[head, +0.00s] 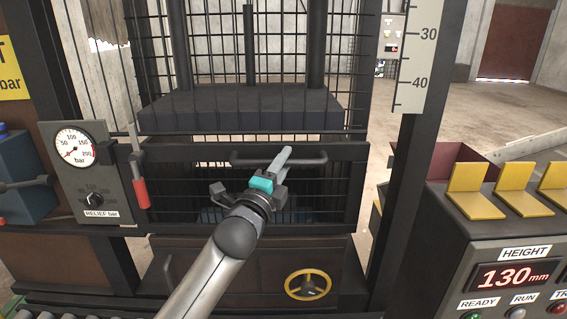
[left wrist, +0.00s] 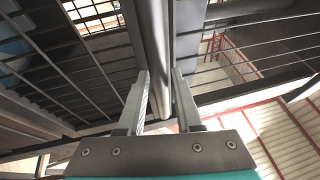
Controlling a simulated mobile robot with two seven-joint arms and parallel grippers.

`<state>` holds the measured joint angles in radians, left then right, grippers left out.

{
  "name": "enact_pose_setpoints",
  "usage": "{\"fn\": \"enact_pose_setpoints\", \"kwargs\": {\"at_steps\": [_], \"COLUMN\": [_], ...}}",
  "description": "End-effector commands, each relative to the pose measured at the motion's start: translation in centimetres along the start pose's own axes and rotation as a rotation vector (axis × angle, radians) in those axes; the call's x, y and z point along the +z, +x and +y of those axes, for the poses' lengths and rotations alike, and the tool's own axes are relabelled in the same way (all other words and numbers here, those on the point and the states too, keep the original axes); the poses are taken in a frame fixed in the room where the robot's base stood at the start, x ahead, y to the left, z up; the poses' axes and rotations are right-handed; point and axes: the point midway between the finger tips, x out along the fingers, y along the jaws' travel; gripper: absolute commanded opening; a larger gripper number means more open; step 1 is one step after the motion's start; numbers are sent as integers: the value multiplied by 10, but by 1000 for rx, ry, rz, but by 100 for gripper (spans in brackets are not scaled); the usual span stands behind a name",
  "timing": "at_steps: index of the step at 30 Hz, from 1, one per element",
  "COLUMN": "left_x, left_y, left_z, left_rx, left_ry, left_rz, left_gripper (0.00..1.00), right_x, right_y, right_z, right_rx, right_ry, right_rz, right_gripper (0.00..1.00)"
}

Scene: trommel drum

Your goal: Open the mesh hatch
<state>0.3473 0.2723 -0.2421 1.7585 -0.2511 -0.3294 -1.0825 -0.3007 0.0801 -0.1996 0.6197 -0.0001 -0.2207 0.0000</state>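The mesh hatch (head: 318,190) is a dark framed grid panel low on the front of the press, and it looks closed. A dark horizontal handle bar (head: 312,160) runs across its upper part. My left gripper (head: 284,157) is at the middle of this bar and covers part of it. In the left wrist view, the two grey fingers of my left gripper (left wrist: 161,85) stand on either side of the grey bar (left wrist: 152,35). The fingers are apart, with narrow gaps seeming to show beside the bar. My right gripper is not in view.
A red-handled lever (head: 140,187) and a pressure gauge (head: 75,146) are left of the hatch. A yellow handwheel (head: 308,285) sits below it. A control console (head: 495,225) with yellow flaps stands at right, beyond a dark post (head: 407,190).

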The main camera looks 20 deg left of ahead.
Motion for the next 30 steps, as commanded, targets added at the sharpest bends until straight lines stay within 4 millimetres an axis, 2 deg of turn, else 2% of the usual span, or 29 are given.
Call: {"fn": "enact_pose_setpoints", "kwargs": {"at_steps": [1, 6, 9, 30], "left_x": [0, 0, 0, 0], "left_y": [0, 0, 0, 0], "left_z": [0, 0, 0, 0], "left_rx": [0, 0, 0, 1], "left_ry": [0, 0, 0, 1], "left_rz": [0, 0, 0, -1], "left_gripper": [27, 8, 0, 0], "right_x": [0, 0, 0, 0], "right_y": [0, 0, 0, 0], "right_z": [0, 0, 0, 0], "right_rx": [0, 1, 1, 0], "right_ry": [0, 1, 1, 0], "right_rz": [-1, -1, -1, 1], "right_gripper": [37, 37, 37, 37]}}
